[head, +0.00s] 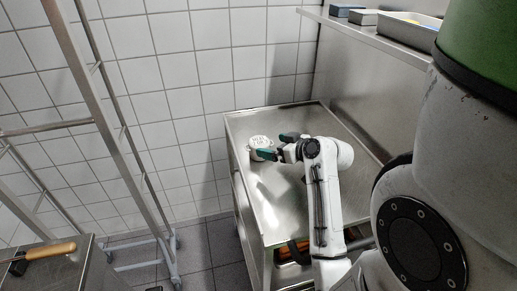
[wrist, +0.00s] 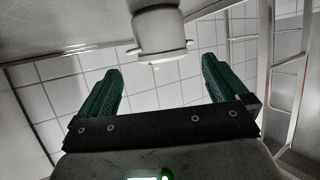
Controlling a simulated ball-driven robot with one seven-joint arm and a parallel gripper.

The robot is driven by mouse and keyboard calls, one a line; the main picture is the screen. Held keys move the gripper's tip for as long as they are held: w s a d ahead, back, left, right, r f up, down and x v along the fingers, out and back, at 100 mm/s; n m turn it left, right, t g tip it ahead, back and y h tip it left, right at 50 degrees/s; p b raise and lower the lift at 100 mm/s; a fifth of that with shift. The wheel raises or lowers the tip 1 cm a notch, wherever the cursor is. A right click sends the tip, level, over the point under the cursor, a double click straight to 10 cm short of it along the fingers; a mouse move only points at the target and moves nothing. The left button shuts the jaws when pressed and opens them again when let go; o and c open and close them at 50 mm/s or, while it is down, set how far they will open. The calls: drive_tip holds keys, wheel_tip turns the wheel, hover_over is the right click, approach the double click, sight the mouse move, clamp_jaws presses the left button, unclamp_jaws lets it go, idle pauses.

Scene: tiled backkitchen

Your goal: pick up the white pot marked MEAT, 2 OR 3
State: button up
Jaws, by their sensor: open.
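The white pot (head: 259,143) stands at the left edge of the steel worktop (head: 278,205), with dark lettering on its top, too small to read surely. My gripper (head: 276,146) is just to its right, fingers pointing toward it. In the wrist view the pot (wrist: 160,30) shows upside down at the top middle, with a lug at its side. It is beyond the gap between the two green fingers of my gripper (wrist: 160,72). The fingers are wide apart, with nothing between them. In the head view the near finger overlaps the pot's lower right.
A wall shelf (head: 370,40) with boxes and a tray (head: 408,27) runs above the worktop at right. A metal rack frame (head: 110,110) stands at left. A lower-left table (head: 60,270) holds a wooden-handled tool (head: 50,250). The worktop's front part is bare.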

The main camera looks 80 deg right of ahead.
sight(263, 143)
drive_tip(key=shift+p+x, duration=0.7)
drive_tip(key=shift+x, duration=2.7)
drive_tip(key=shift+a, duration=0.1)
drive_tip(key=shift+c, duration=0.3)
drive_tip(key=c, duration=1)
drive_tip(key=shift+c, duration=0.6)
drive_tip(key=shift+r, duration=0.15)
